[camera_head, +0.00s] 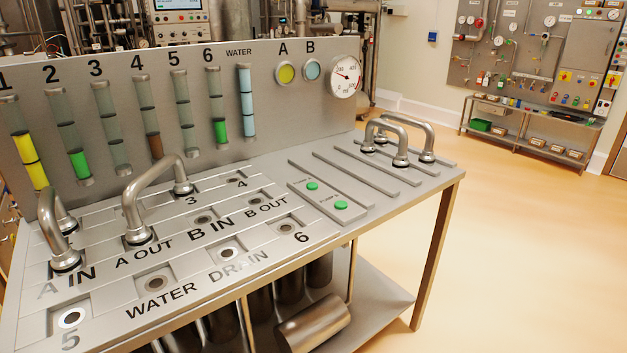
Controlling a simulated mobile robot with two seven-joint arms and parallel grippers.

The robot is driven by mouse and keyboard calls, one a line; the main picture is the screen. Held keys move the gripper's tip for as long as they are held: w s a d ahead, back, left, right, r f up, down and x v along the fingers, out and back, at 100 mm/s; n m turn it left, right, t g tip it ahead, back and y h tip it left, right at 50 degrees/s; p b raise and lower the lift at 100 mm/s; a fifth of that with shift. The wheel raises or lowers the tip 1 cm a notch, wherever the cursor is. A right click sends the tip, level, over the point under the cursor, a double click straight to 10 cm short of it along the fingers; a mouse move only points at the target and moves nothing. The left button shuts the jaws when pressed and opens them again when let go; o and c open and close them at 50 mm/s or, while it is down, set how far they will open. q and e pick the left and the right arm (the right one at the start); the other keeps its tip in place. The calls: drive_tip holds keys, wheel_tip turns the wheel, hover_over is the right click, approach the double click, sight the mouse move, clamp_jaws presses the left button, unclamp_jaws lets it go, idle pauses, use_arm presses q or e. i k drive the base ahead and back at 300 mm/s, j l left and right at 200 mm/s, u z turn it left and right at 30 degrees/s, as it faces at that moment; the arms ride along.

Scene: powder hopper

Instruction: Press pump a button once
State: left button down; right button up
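Two green round buttons sit on a small raised metal panel (327,197) on the bench top. One green button (312,186) is farther back and to the left, the other green button (341,205) is nearer and to the right. Small pump labels are beside them, too small to tell which is pump A. On the upright back panel, a yellow round indicator (287,73) is under the letter A and a light blue indicator (312,69) is under B. Neither of my grippers is in view.
Curved metal pipes (151,194) bridge ports on the bench's left half, and more pipes (407,138) stand at its back right. Numbered tubes (29,155) and a gauge (345,76) line the back panel. Open floor lies right of the bench (437,180).

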sight(312, 185)
drive_tip(key=i+l+u, duration=0.2)
drive_tip(key=i+l, duration=0.15)
drive_tip(key=l, duration=0.3)
drive_tip(key=i+l+u, duration=0.15)
drive_tip(key=l, duration=0.2)
drive_tip(key=i+l+u, duration=0.1)
drive_tip(key=l, duration=0.25)
drive_tip(key=i+l+u, duration=0.1)
drive_tip(key=i+l, duration=0.15)
drive_tip(key=l, duration=0.15)
drive_tip(key=i+l+u, duration=0.1)
drive_tip(key=l, duration=0.25)
drive_tip(key=i+l+u, duration=0.1)
drive_tip(key=l, duration=0.3)
drive_tip(key=i+l+u, duration=0.1)
drive_tip(key=l, duration=0.3)
